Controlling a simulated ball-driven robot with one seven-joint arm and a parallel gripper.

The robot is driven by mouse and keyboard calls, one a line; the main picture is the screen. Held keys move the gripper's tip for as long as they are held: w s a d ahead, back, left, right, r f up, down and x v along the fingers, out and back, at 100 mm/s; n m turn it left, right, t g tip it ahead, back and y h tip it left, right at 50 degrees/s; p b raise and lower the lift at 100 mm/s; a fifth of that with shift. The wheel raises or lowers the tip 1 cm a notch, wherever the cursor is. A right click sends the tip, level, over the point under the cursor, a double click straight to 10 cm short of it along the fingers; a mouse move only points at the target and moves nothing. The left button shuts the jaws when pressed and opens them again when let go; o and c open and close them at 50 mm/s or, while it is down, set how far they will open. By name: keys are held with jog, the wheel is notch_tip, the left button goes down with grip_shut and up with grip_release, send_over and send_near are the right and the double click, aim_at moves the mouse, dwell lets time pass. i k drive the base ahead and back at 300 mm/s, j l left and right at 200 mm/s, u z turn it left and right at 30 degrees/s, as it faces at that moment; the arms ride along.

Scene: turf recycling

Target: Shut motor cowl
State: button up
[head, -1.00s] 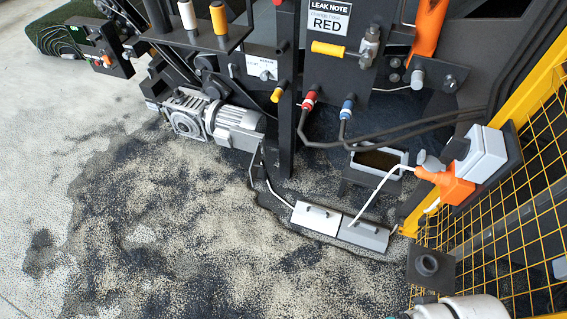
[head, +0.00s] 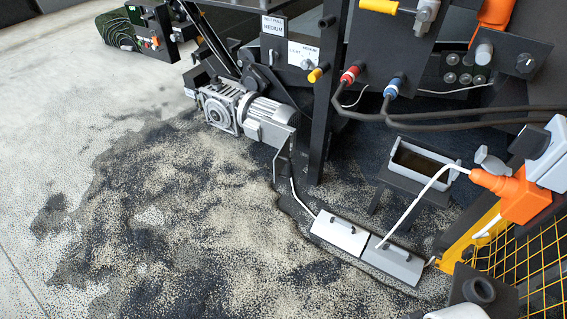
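The silver motor (head: 268,122) with its finned body sits low on the dark machine, left of a black upright post. It joins a boxy gearbox (head: 220,106) on its left. A plain grey cover (head: 280,128) forms the motor's right end. I take this to be the cowl, but I cannot tell whether it is open or shut. My gripper is not in view.
Two grey lids (head: 340,234) with black handles lie on the ground right of the motor, a white cable running over them. An open tray (head: 424,165) stands behind. Yellow mesh guarding (head: 545,275) borders the right. Granule-strewn floor (head: 190,210) lies open in front.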

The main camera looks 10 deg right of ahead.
aim_at(288, 160)
jog(key=j, duration=0.55)
jog(key=i+j+z, duration=0.1)
jog(key=i+j, duration=0.45)
jog(key=j, duration=0.2)
jog(key=i+l, duration=0.2)
jog(key=i, duration=0.15)
jog(key=i+l+z, duration=0.15)
jog(key=i, duration=0.2)
jog(key=i+l, duration=0.2)
jog(key=i, duration=0.2)
jog(key=z, duration=0.05)
